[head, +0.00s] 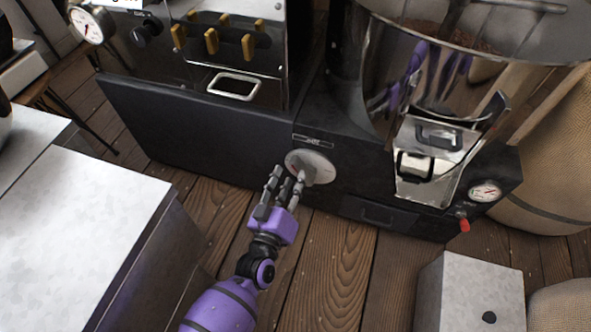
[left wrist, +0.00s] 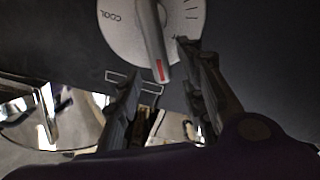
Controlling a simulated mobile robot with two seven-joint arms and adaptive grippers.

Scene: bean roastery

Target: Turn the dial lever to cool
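The dial (head: 322,164) is a round pale metal plate on the dark front of the roaster. In the left wrist view the dial plate (left wrist: 123,40) carries the word COOL at left and tick marks at right. Its grey lever (left wrist: 154,35) ends in a red mark, which points down in that view, away from the COOL word. My left gripper (head: 287,176) is at the dial with its fingers apart. In the wrist view one finger is on each side of the lever's tip; the right fingertip looks very close to it, contact unclear. My right gripper is out of view.
A shiny cooling bin (head: 430,95) with a chute stands right of the dial. A light-topped counter (head: 75,225) fills the left, and a pale box (head: 470,290) stands at lower right. Wooden floor (head: 335,265) lies clear between them. A gauge (head: 486,192) and red knob (head: 464,225) are at right.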

